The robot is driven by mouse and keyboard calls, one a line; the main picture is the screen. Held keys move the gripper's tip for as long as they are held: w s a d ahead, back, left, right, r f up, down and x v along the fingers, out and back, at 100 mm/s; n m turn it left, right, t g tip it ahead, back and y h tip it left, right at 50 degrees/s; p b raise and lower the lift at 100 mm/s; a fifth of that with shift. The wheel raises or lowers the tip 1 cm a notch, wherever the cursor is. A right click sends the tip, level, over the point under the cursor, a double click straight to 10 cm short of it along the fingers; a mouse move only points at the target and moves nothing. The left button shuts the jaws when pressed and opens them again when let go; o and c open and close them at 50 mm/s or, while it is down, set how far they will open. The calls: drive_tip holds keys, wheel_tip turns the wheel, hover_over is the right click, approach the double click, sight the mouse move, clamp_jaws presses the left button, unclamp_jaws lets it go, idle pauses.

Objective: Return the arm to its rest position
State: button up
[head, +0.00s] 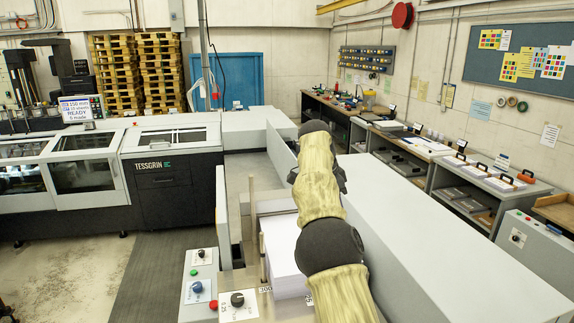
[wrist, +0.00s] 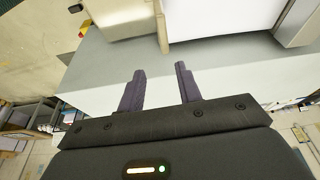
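My arm reaches forward from the bottom of the head view over a grey machine with a stack of white paper (head: 283,258). My gripper is not visible in the head view, being hidden behind the arm. In the wrist view my gripper (wrist: 160,72) shows two dark fingers standing apart with nothing between them. Beyond the fingertips are a grey machine surface (wrist: 110,62) and a white sheet or panel (wrist: 205,18); the fingers do not appear to grip either.
A control panel with knobs (head: 200,290) stands left of the paper. A long grey cabinet (head: 430,240) runs along the right of my arm. The stitching machine (head: 165,165) is at left. Shelves with trays (head: 480,185) line the right wall. Open floor (head: 70,270) lies at lower left.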

drive_tip(key=s+d+f+n+y, duration=0.2)
drive_tip(key=s+d+f+n, duration=0.4)
drive_tip(key=s, duration=0.4)
drive_tip(key=s+a+f+n+t, duration=0.1)
drive_tip(key=s+a+f+n, duration=0.2)
drive_tip(key=s, duration=0.5)
drive_tip(key=s+a+f+n+y, duration=0.1)
drive_tip(key=s+f+n, duration=0.2)
drive_tip(key=s+f, duration=0.35)
drive_tip(key=s+a+f+n+t, duration=0.1)
drive_tip(key=s+a+f+n, duration=0.15)
drive_tip(key=s, duration=0.65)
wheel_tip(320, 180, down, 16)
drive_tip(key=b, duration=1.6)
drive_tip(key=shift+d+n+b, duration=0.35)
drive_tip(key=shift+d+b, duration=0.05)
drive_tip(key=shift+f, duration=0.1)
drive_tip(key=shift+c, duration=0.2)
